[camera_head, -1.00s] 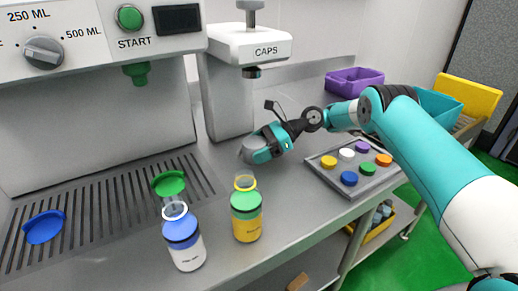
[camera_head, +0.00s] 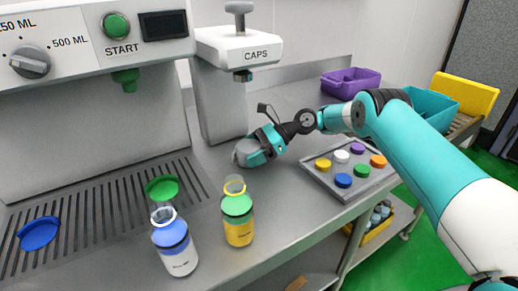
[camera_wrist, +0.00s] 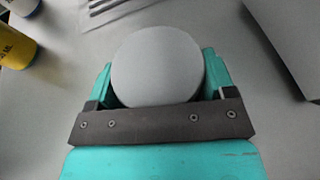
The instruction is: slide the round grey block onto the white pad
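The round grey block (camera_wrist: 157,68) sits between the two teal fingers of my gripper (camera_wrist: 157,82) in the wrist view, with a finger against each side. In the head view my gripper (camera_head: 260,147) is low over the steel counter, in front of the caps press and behind the yellow bottle. The grey block (camera_head: 241,154) shows at its tip, at counter level. I cannot make out the white pad in either view.
A yellow bottle (camera_head: 238,229) and a white-and-blue bottle (camera_head: 176,250) stand in front of my gripper. The caps press (camera_head: 222,100) rises behind it. A tray of coloured caps (camera_head: 327,182) lies to the right. The counter between gripper and drain grille (camera_head: 105,215) looks clear.

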